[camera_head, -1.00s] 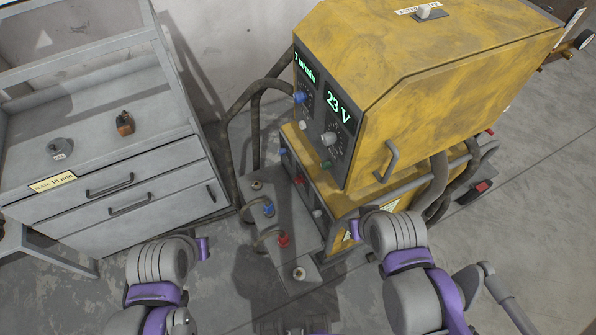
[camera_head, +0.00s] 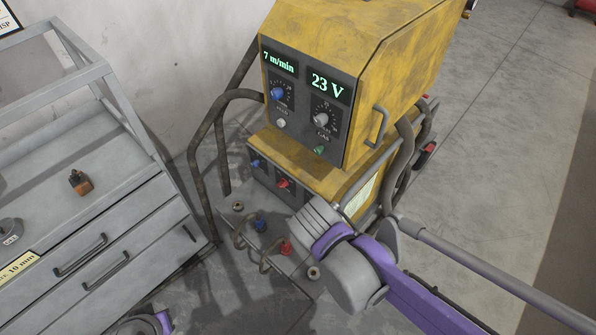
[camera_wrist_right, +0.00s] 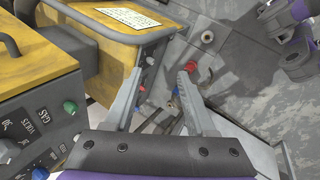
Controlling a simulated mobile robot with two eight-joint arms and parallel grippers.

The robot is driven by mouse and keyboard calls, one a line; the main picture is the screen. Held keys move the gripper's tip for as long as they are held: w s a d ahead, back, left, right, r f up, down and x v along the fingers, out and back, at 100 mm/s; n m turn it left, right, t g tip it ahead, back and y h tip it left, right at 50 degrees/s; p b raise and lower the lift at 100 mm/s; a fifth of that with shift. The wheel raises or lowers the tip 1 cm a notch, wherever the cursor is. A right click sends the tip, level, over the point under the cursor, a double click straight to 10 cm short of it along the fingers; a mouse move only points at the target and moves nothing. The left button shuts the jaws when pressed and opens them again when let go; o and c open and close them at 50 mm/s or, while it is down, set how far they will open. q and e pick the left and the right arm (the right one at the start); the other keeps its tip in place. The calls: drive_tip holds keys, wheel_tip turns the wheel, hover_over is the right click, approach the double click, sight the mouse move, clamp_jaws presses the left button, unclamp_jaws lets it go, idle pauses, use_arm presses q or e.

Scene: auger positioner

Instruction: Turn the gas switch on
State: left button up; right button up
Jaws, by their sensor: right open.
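The green gas switch (camera_head: 319,150) is a small knob low on the dark front panel of the yellow welding machine (camera_head: 375,60), under the GAS label. It also shows in the right wrist view (camera_wrist_right: 70,107), left of my right gripper. My right gripper (camera_wrist_right: 160,74) is open with nothing between its fingers, and apart from the switch. In the head view my right arm comes in from the right, low in front of the machine, and its fingers cannot be made out. Only a little of my left arm shows at the bottom edge; its gripper is not visible.
A blue knob (camera_head: 278,93) and a grey knob (camera_head: 321,119) sit above the switch; a white button (camera_head: 281,123) is to its left. A curved pipe rail (camera_head: 205,130) stands left of the machine. A grey drawer cabinet (camera_head: 100,225) is at left. Open floor lies right.

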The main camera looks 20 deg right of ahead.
drive_tip(key=w+f+n+h+b, duration=0.2)
drive_tip(key=w+n+h, duration=0.1)
drive_tip(key=n, duration=0.1)
drive_tip(key=n+t+h+b, duration=0.3)
drive_tip(key=n+h+b, duration=0.6)
drive_tip(key=n+h, duration=0.15)
approach(316, 152)
use_arm(q)
wheel_tip(316, 152, down, 14)
drive_tip(key=s, duration=0.1)
drive_tip(key=shift+a+f+g, duration=0.15)
drive_tip(key=shift+a+g, duration=0.05)
drive_tip(key=shift+g, duration=0.1)
use_arm(e)
drive_tip(key=shift+n+y, duration=0.25)
drive_tip(key=shift+y, duration=0.2)
drive_tip(key=x, duration=0.8)
drive_tip(key=shift+s+d+r, duration=0.1)
drive_tip(key=shift+d+r, duration=0.1)
drive_tip(key=shift+r, duration=0.2)
use_arm(q)
drive_tip(key=shift+s, duration=0.1)
use_arm(e)
clamp_jaws()
